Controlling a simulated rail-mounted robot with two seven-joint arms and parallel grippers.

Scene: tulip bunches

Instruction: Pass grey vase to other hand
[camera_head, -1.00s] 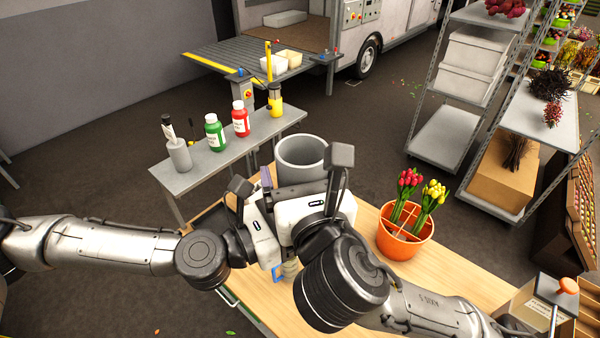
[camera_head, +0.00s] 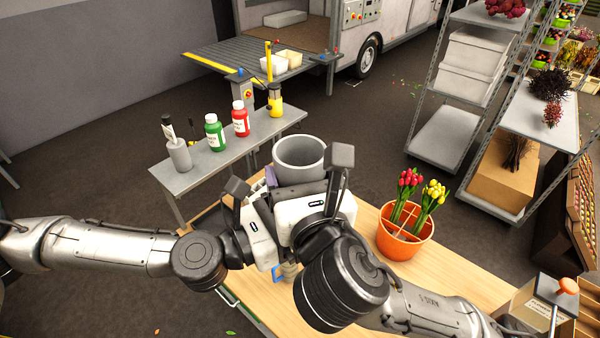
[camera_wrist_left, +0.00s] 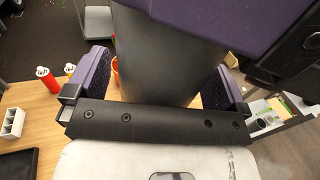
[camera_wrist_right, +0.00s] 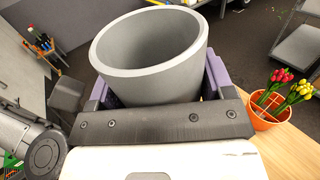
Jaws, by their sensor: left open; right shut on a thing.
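The grey vase (camera_head: 300,152) is held upright above the table by my right gripper (camera_wrist_right: 158,95), whose purple-padded fingers are shut on its sides. In the right wrist view its round open mouth (camera_wrist_right: 150,45) faces up and looks empty. In the left wrist view the grey vase wall (camera_wrist_left: 165,60) stands between the spread fingers of my left gripper (camera_wrist_left: 160,80). The left gripper is open, with gaps between its pads and the vase. In the head view both grippers are close together below the vase, and its lower part is hidden by them.
An orange pot with red and yellow tulips (camera_head: 403,238) stands on the wooden table (camera_head: 455,275) to the right. A grey bench (camera_head: 225,155) with green and red bottles is behind left. Shelving (camera_head: 540,110) stands at the right.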

